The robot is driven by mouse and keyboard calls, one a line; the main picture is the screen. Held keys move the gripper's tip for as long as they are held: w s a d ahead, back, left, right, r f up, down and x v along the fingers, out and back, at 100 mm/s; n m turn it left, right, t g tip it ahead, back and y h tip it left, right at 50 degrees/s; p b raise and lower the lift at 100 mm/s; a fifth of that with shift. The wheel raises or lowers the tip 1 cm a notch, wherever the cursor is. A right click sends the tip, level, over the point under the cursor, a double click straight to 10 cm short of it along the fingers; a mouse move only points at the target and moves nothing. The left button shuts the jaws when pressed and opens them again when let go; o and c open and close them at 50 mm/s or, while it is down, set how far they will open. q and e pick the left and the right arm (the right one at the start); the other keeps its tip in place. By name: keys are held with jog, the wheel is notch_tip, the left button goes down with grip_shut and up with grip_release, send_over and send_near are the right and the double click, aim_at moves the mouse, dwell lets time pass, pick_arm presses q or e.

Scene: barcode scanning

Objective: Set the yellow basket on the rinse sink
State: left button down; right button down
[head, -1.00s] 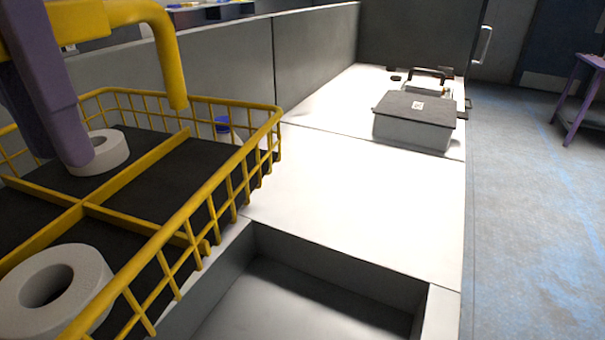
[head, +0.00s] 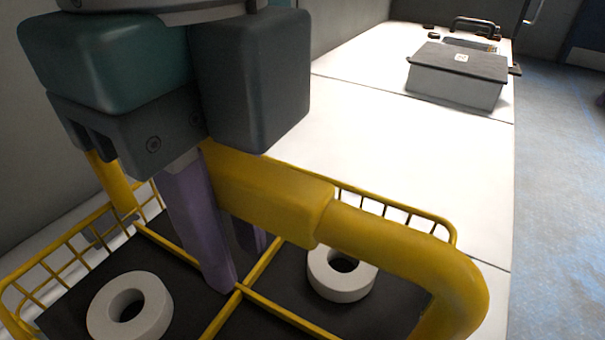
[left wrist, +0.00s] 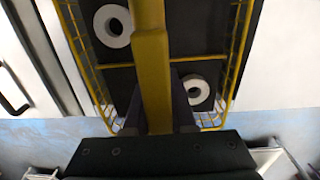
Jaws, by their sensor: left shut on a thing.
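My left gripper (head: 238,258) is shut on the thick yellow handle (head: 262,195) of the yellow basket (head: 395,292), with its purple fingers on either side. The basket has wire sides, a dark floor and yellow dividers. It holds one white ring (head: 130,307) at the left and another white ring (head: 342,275) at the right. The left wrist view shows my left gripper (left wrist: 160,112) over the same handle (left wrist: 152,55) and both rings. The rinse sink basin is not visible now. I cannot tell whether the basket touches anything below. My right gripper is not in view.
A white counter (head: 400,140) runs beyond the basket, with clear room in its middle. A grey box with a dark lid (head: 458,75) stands at its far end. A grey wall borders the counter's left side. Blue-grey floor (head: 555,170) lies to the right.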

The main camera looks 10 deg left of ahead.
pick_arm(q)
notch_tip(320, 180, down, 20)
jog(key=b, duration=0.5)
jog(key=shift+d+f, duration=0.1)
jog(key=shift+d, duration=0.05)
jog(key=shift+f, duration=0.15)
jog(key=c, duration=0.7)
grip_release()
jog(key=shift+c, duration=0.2)
